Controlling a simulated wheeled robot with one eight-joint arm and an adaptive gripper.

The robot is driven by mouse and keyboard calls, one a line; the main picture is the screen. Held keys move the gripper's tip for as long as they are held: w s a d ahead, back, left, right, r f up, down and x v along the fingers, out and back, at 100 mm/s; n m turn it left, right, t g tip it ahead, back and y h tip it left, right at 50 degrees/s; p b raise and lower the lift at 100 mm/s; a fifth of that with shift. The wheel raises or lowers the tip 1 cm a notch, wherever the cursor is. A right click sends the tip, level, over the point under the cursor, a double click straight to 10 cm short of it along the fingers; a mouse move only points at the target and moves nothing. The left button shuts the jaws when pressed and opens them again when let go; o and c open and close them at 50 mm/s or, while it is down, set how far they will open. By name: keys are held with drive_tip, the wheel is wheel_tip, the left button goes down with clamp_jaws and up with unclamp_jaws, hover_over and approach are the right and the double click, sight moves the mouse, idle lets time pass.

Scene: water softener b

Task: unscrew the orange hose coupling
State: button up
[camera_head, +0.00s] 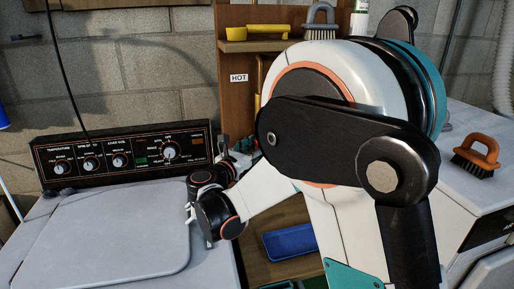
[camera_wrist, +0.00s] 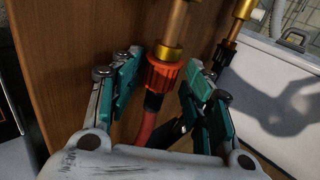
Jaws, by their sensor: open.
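The orange hose coupling (camera_wrist: 163,75) shows in the wrist view, ribbed, at the lower end of a brass pipe (camera_wrist: 172,35). A red hose (camera_wrist: 147,125) runs down from it. My gripper (camera_wrist: 160,88) has its two teal-padded fingers spread, one on each side of the coupling. The right finger is close to the coupling; I cannot tell whether it touches. In the head view my wrist reaches toward the wooden panel between the machines, and my arm hides the coupling there.
A second brass pipe with a dark coupling (camera_wrist: 226,50) is just right of my gripper. A wooden panel (camera_wrist: 90,30) stands close behind. In the head view, a control-panel machine (camera_head: 120,155) is left, a blue tray (camera_head: 290,242) below, and an orange brush (camera_head: 478,154) right.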

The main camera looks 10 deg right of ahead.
drive_tip(key=shift+f, duration=0.35)
drive_tip(key=v, duration=0.3)
drive_tip(key=shift+d+b, duration=0.1)
drive_tip(key=shift+b, duration=0.2)
drive_tip(key=d+n+t+y, duration=0.1)
drive_tip(key=d+n+y, duration=0.1)
drive_tip(key=n+y, duration=0.3)
drive_tip(key=d+n+t+y, duration=0.1)
drive_tip(key=n+y, duration=0.4)
drive_tip(key=y, duration=0.4)
drive_tip(key=s+d+n+t+y, duration=0.1)
drive_tip(key=d+n+y, duration=0.1)
drive_tip(key=n+y, duration=0.3)
drive_tip(key=shift+d+y, duration=0.2)
drive_tip(key=shift+y, duration=0.5)
drive_tip(key=shift+d+y, duration=0.2)
drive_tip(key=shift+y, duration=0.5)
